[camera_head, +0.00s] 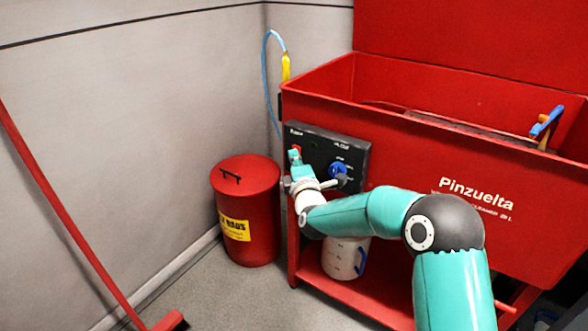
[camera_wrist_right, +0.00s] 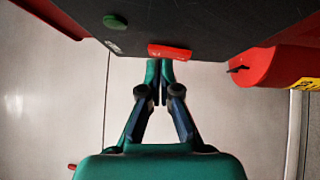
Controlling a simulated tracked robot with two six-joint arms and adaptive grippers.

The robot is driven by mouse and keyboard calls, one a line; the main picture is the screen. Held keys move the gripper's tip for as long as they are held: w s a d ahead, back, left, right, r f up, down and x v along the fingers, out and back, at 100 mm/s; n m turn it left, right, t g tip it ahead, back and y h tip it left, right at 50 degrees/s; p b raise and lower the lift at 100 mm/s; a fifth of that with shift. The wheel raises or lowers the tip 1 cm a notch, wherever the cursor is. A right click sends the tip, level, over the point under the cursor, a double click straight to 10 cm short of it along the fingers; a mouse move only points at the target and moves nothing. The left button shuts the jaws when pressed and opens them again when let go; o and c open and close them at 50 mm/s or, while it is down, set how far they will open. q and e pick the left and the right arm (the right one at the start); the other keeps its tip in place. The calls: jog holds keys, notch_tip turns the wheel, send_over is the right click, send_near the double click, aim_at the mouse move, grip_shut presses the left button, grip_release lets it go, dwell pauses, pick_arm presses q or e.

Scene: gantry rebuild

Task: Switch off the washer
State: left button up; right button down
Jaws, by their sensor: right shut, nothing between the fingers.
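The washer (camera_head: 466,165) is a red tub marked "Pinzuelta" on the right in the head view. Its black control panel (camera_head: 318,146) is on the front left corner and carries a blue knob (camera_head: 338,168) and a small red switch (camera_head: 297,149) at its left. My right gripper (camera_head: 294,158) is shut and empty, at the red switch. In the right wrist view, the shut fingertips (camera_wrist_right: 160,66) are just below the red switch (camera_wrist_right: 170,51); I cannot tell whether they touch it. A green button (camera_wrist_right: 115,21) is on the panel too. My left gripper is not in view.
A red lidded bin (camera_head: 245,212) with a yellow label stands left of the washer. A white container (camera_head: 345,256) sits on the lower shelf. A blue hose (camera_head: 266,75) hangs behind. A red bar (camera_head: 70,215) leans at the left. Floor between is clear.

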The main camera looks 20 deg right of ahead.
jog(key=s+a+r, duration=0.1)
jog(key=s+a, duration=0.3)
jog(key=s, duration=0.8)
jog(key=shift+r+p, duration=0.2)
jog(key=shift+p, duration=0.1)
jog(key=shift+a, duration=0.1)
